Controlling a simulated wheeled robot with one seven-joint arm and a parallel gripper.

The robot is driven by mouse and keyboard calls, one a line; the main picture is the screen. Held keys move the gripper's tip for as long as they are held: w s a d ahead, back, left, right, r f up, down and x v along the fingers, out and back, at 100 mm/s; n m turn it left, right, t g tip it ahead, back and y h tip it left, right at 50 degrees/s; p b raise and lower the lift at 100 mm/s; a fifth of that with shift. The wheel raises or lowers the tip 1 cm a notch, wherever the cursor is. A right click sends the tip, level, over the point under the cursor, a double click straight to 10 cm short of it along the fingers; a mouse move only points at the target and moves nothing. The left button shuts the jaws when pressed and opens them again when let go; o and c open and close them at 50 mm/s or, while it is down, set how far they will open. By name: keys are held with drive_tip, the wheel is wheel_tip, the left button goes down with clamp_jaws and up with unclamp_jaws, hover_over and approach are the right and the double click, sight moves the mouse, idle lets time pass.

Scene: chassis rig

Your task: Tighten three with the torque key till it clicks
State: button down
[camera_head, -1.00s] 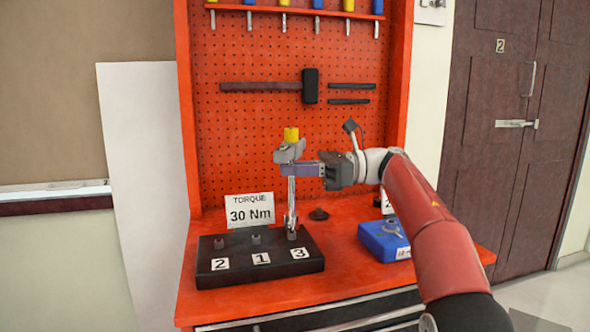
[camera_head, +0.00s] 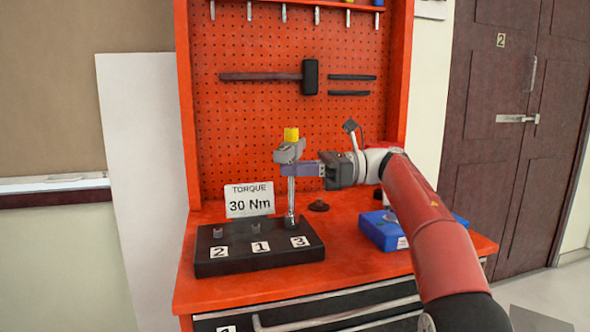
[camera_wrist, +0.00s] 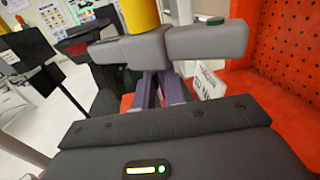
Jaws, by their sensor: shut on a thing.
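The torque key has a yellow handle (camera_head: 291,134) on top and a chrome shaft (camera_head: 291,190) pointing straight down. My gripper (camera_head: 290,153) is shut on it just below the yellow handle. In the wrist view the yellow handle (camera_wrist: 139,14) rises between my grey fingers. The shaft's lower end is over the bolt position behind label three (camera_head: 300,241) on the black block (camera_head: 260,262); that bolt is hidden by the key. I cannot tell whether the key is fully seated. Bolts two (camera_head: 217,231) and one (camera_head: 255,231) stand free to the left.
A sign (camera_head: 249,199) reading TORQUE 30 Nm stands behind the block. A blue case (camera_head: 384,236) lies to the right, partly behind my arm. A small dark round piece (camera_head: 318,206) sits on the red bench (camera_head: 340,270). A hammer (camera_head: 310,77) hangs on the pegboard.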

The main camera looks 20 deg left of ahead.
drive_tip(key=shift+s+m+t+y+b, duration=0.1)
drive_tip(key=shift+m+t+y+b, duration=0.3)
drive_tip(key=shift+m+t+b, duration=1.1)
drive_tip(key=shift+s+m+t+y+b, duration=0.1)
drive_tip(key=shift+m+t+y+b, duration=0.4)
drive_tip(key=shift+t+b, duration=1.9)
drive_tip(key=shift+s+m+t+h+b, duration=0.15)
drive_tip(key=shift+m+t+h+b, duration=0.35)
drive_tip(key=shift+m+t+b, duration=2.35)
drive_tip(key=shift+s+r+n+b, duration=0.1)
drive_tip(key=shift+s+n+b, duration=0.05)
drive_tip(key=shift+n+b, duration=0.25)
drive_tip(key=shift+s+a+m+t+h, duration=0.15)
drive_tip(key=shift+m+t+h, duration=0.4)
drive_tip(key=shift+t, duration=0.3)
drive_tip(key=m+t, duration=0.1)
drive_tip(key=t+h, duration=0.1)
drive_tip(key=shift+w+m+t+p, duration=0.2)
drive_tip(key=shift+m+t+p, duration=0.1)
drive_tip(key=shift+m+p, duration=0.1)
drive_tip(key=shift+m+t+h, duration=0.3)
drive_tip(key=shift+h, duration=0.15)
drive_tip(key=shift+m+t+h+p, duration=0.5)
drive_tip(key=shift+t+p, duration=0.1)
drive_tip(key=shift+p, duration=0.2)
drive_tip(key=shift+m+t+h+p, duration=0.6)
drive_tip(key=shift+t+h+p, duration=0.1)
drive_tip(key=shift+p, duration=0.75)
